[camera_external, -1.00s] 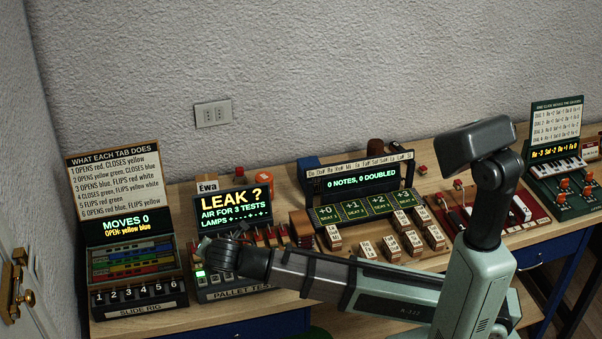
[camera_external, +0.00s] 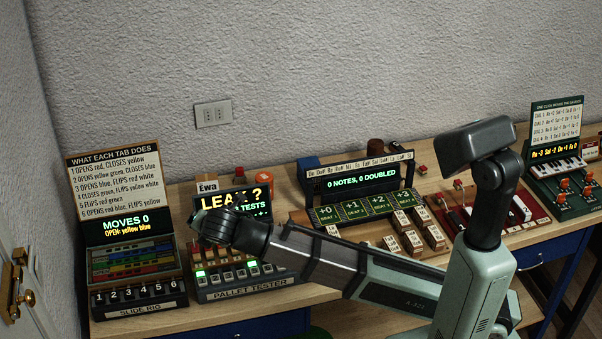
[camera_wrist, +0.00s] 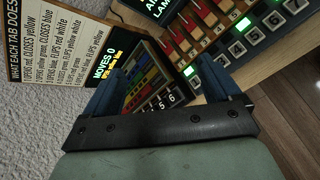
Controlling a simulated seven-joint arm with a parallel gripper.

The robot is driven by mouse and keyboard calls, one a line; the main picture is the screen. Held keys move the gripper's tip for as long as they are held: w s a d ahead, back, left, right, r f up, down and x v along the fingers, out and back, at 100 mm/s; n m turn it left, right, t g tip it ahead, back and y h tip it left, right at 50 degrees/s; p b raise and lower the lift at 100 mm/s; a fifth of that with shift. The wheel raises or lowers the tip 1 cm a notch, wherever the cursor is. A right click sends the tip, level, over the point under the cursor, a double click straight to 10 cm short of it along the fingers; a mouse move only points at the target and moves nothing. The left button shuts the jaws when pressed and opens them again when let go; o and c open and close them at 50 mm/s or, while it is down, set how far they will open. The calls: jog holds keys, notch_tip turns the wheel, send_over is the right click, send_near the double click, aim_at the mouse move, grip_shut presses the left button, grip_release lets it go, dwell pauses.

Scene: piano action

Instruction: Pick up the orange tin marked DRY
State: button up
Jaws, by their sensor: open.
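An orange tin (camera_external: 264,181) stands at the back of the bench, behind the right edge of the pallet tester's screen. Its lower part is hidden in the external view, and I cannot read its marking. It does not show in the wrist view. My gripper (camera_external: 199,218) is to the left of the tin and nearer the camera, in front of the pallet tester's screen. In the wrist view my gripper (camera_wrist: 161,65) shows its two blue fingers spread apart with nothing held between them.
The pallet tester (camera_external: 247,283) and slide rig (camera_external: 140,306) stand at the left front. A note display (camera_external: 366,181) with several blocks is right of the tin. A small dark red object (camera_external: 239,172) and an "Ewa" card (camera_external: 208,186) are near the tin. The wall rises behind.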

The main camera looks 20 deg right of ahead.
notch_tip(320, 180, up, 4)
jog(key=w+d+m+g, duration=0.3)
jog(key=w+d+m, duration=0.2)
jog(key=w+d, duration=0.5)
jog(key=w+d+m+g, duration=0.3)
jog(key=w+d+m, duration=0.25)
jog(key=w, duration=0.85)
jog(key=w+d+m+g, duration=0.2)
jog(key=w+d+m, duration=0.2)
jog(key=w+d, duration=0.6)
jog(key=shift+y, duration=0.3)
jog(key=f, duration=0.3)
jog(key=w+a+f, duration=0.1)
jog(key=f, duration=0.3)
jog(key=w+f, duration=0.1)
jog(key=f, duration=0.2)
jog(key=shift+a+f, duration=0.25)
jog(key=shift+a, duration=0.05)
jog(key=f, duration=0.4)
jog(key=a+f, duration=0.1)
jog(key=f, duration=0.4)
jog(key=a+f, duration=0.1)
jog(key=f, duration=0.4)
jog(key=shift+w+a, duration=0.1)
jog(key=shift+w, duration=0.2)
jog(key=shift+c, duration=0.3)
jog(key=c, duration=1.2)
jog(key=shift+o, duration=0.2)
jog(key=shift+r, duration=0.1)
